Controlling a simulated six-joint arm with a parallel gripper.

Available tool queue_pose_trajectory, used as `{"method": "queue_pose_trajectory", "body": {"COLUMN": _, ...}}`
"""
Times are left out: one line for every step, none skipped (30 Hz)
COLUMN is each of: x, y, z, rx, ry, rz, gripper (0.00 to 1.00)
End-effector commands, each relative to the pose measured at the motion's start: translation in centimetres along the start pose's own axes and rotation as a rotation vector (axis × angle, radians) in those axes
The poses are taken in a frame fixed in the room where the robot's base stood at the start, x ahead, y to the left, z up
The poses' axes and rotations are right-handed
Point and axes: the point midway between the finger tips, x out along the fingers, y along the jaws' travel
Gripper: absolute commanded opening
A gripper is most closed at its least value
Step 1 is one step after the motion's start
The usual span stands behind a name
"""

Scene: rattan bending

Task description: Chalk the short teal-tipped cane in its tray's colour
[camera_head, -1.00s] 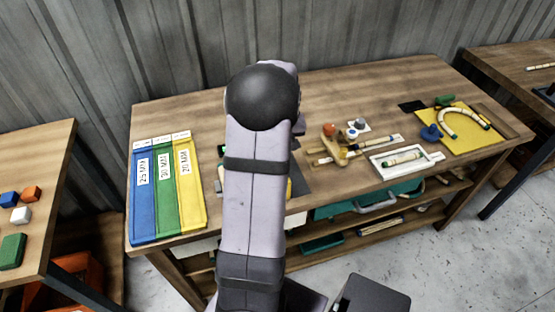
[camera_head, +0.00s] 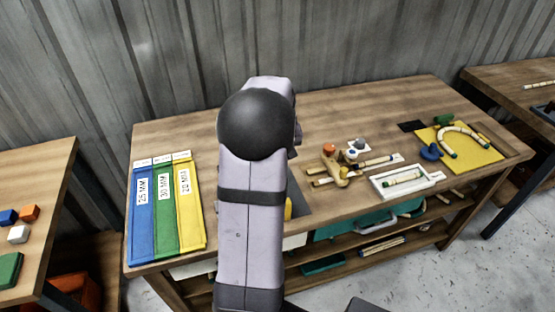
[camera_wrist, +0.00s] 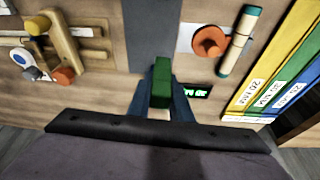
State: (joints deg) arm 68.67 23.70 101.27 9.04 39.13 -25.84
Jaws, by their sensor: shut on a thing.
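In the wrist view my gripper (camera_wrist: 161,92) is shut on a green chalk block (camera_wrist: 161,78), which sticks out beyond the fingers. A short pale cane (camera_wrist: 236,42) with teal tips lies to the right of the gripper, apart from the chalk, beside a round orange piece (camera_wrist: 210,41) on a pale plate. Three long trays lie at the right: yellow (camera_wrist: 262,83), green (camera_wrist: 283,77) and blue (camera_wrist: 304,84). In the head view they are at the table's left: blue (camera_head: 141,225), green (camera_head: 166,215) and yellow (camera_head: 190,220). My arm hides the gripper and the teal-tipped cane there.
A wooden jig (camera_head: 338,172) with canes stands right of my arm. A white tray (camera_head: 432,180) holds another short cane. A yellow board (camera_head: 480,153) with a bent cane is at the far right. A small display with green digits (camera_wrist: 197,92) is close to the gripper.

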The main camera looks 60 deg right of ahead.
Motion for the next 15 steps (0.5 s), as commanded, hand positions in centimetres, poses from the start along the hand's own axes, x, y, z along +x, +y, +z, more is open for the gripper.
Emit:
{"method": "queue_pose_trajectory", "body": {"x": -0.7, "y": -1.0, "z": -0.5, "rx": -0.019, "ry": 0.0, "rz": -0.006, "gripper": 0.04}}
{"method": "queue_pose_trajectory", "body": {"x": -0.9, "y": -1.6, "z": -0.7, "rx": -0.032, "ry": 0.0, "rz": -0.01, "gripper": 0.04}}
{"method": "queue_pose_trajectory", "body": {"x": -1.2, "y": -2.5, "z": -1.0, "rx": -0.05, "ry": -0.001, "rz": -0.016, "gripper": 0.04}}
{"method": "queue_pose_trajectory", "body": {"x": -1.5, "y": -3.4, "z": -1.2, "rx": -0.067, "ry": -0.001, "rz": -0.022, "gripper": 0.04}}
{"method": "queue_pose_trajectory", "body": {"x": -1.8, "y": -4.3, "z": -1.5, "rx": -0.085, "ry": -0.002, "rz": -0.027, "gripper": 0.04}}
{"method": "queue_pose_trajectory", "body": {"x": -2.2, "y": -5.6, "z": -1.7, "rx": -0.109, "ry": -0.001, "rz": -0.035, "gripper": 0.04}}
{"method": "queue_pose_trajectory", "body": {"x": -2.4, "y": -6.6, "z": -1.9, "rx": -0.129, "ry": -0.001, "rz": -0.041, "gripper": 0.04}}
{"method": "queue_pose_trajectory", "body": {"x": -2.5, "y": -7.6, "z": -1.8, "rx": -0.148, "ry": -0.003, "rz": -0.047, "gripper": 0.04}}
{"method": "queue_pose_trajectory", "body": {"x": -2.8, "y": -9.0, "z": -1.7, "rx": -0.174, "ry": -0.003, "rz": -0.056, "gripper": 0.04}}
{"method": "queue_pose_trajectory", "body": {"x": -2.8, "y": -9.9, "z": -1.4, "rx": -0.193, "ry": -0.004, "rz": -0.062, "gripper": 0.04}}
{"method": "queue_pose_trajectory", "body": {"x": -2.9, "y": -10.8, "z": -1.2, "rx": -0.213, "ry": -0.004, "rz": -0.067, "gripper": 0.04}}
{"method": "queue_pose_trajectory", "body": {"x": -2.9, "y": -11.8, "z": -0.8, "rx": -0.237, "ry": -0.005, "rz": -0.075, "gripper": 0.04}}
{"method": "queue_pose_trajectory", "body": {"x": -3.0, "y": -12.6, "z": -0.5, "rx": -0.256, "ry": -0.004, "rz": -0.08, "gripper": 0.04}}
{"method": "queue_pose_trajectory", "body": {"x": -3.0, "y": -13.3, "z": -0.1, "rx": -0.273, "ry": -0.005, "rz": -0.086, "gripper": 0.04}}
{"method": "queue_pose_trajectory", "body": {"x": -3.0, "y": -14.1, "z": 0.4, "rx": -0.298, "ry": -0.005, "rz": -0.094, "gripper": 0.04}}
